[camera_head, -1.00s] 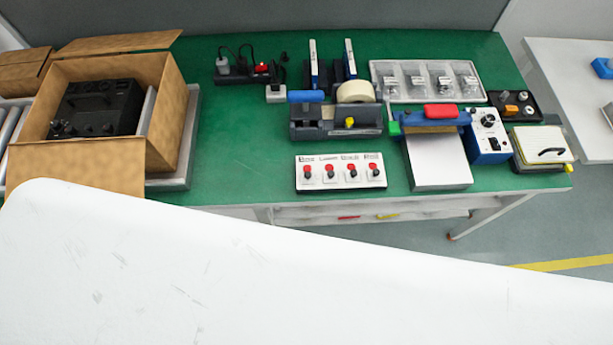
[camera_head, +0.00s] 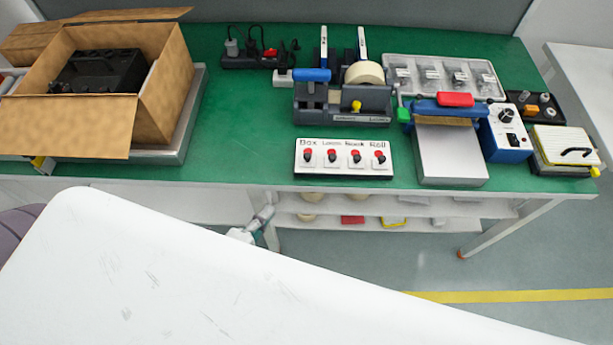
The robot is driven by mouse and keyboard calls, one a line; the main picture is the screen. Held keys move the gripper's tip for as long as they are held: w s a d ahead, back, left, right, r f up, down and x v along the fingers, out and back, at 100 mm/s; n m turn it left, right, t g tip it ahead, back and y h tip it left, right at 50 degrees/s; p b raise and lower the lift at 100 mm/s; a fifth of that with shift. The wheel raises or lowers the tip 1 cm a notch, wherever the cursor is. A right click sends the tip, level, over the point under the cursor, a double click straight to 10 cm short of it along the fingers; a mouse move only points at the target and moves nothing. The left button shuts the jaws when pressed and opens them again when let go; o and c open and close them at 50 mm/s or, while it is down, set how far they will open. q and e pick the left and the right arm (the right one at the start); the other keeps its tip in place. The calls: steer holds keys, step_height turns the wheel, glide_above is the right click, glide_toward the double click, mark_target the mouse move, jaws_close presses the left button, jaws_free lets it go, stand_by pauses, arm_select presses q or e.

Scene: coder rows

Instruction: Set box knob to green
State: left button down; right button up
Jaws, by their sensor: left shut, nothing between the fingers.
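A white panel (camera_head: 344,173) with a row of several knobs lies near the front edge of the green table. The box knob (camera_head: 308,157) is the leftmost, under the printed word "Box". It shows red on top and black below, and no green shows on it. The other knobs, ending with one under "Roll" (camera_head: 380,158), look alike. My left gripper (camera_head: 264,214) shows small and partly hidden, below the table's front edge and left of the panel. It is shut, empty and apart from the panel. My right gripper is not in view.
An open cardboard box (camera_head: 166,95) with a black device (camera_head: 97,70) stands at the left. A tape dispenser (camera_head: 342,106) is behind the panel, and a sealer with a metal plate (camera_head: 449,155) is right of it. The green table (camera_head: 235,130) is clear left of the panel.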

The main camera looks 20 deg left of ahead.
arm_select(q)
steer(key=shift+m+t, duration=0.5)
steer(key=shift+m, duration=0.2)
steer(key=r, duration=0.4)
steer(key=shift+d+r, duration=0.15)
steer(key=shift+d, duration=0.1)
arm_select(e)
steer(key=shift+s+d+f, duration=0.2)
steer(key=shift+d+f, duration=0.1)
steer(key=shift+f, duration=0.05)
arm_select(q)
steer(key=shift+w, duration=0.1)
steer(key=p, duration=0.2)
glide_toward(306, 159)
steer(key=x, duration=0.7)
steer(key=shift+w+a, duration=0.1)
steer(key=shift+w, duration=0.1)
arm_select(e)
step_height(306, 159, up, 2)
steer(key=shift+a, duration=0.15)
